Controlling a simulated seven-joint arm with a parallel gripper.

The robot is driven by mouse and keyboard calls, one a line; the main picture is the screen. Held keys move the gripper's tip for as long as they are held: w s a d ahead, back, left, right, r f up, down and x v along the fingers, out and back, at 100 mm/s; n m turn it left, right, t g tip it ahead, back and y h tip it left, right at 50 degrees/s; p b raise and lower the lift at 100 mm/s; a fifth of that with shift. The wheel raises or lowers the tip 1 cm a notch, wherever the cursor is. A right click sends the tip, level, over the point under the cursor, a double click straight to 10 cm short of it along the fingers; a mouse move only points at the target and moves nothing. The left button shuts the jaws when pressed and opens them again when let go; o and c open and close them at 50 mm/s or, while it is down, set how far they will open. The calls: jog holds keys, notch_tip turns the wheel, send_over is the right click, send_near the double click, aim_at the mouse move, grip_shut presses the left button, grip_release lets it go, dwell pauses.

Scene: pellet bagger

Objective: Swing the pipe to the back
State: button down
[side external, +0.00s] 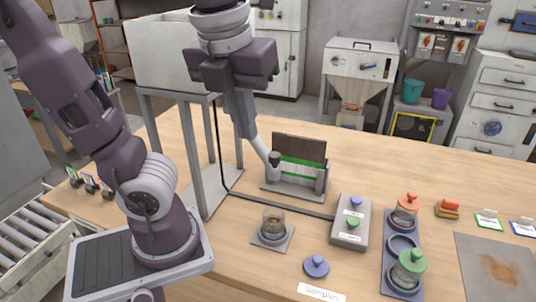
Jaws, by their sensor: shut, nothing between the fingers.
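The light grey pipe (262,149) slants down to the right on the far side of the stand and ends in a dark tip (274,158). The tip is at the left front of a holder (291,190) with a dark upright panel and green strips. My gripper (246,132) points down with its fingers together, right at the pipe's upper visible part. The fingers overlap the pipe in this view, so I cannot tell whether they touch it. The pipe's upper end is hidden behind my gripper and the stand.
A white hopper box (160,65) on a grey frame (197,150) stands close left of my gripper. In front are a glass jar (272,222), a button box (351,222) and a tray with lidded jars (402,245). The table behind the holder looks clear.

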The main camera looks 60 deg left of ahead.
jog(key=w+a+f+m, duration=0.1)
jog(key=w+a+f, duration=0.2)
jog(key=f, duration=0.6)
jog(key=shift+w+a+f, duration=0.35)
jog(key=shift+w+a, duration=0.05)
jog(key=shift+w, duration=0.75)
jog(key=shift+w, duration=0.15)
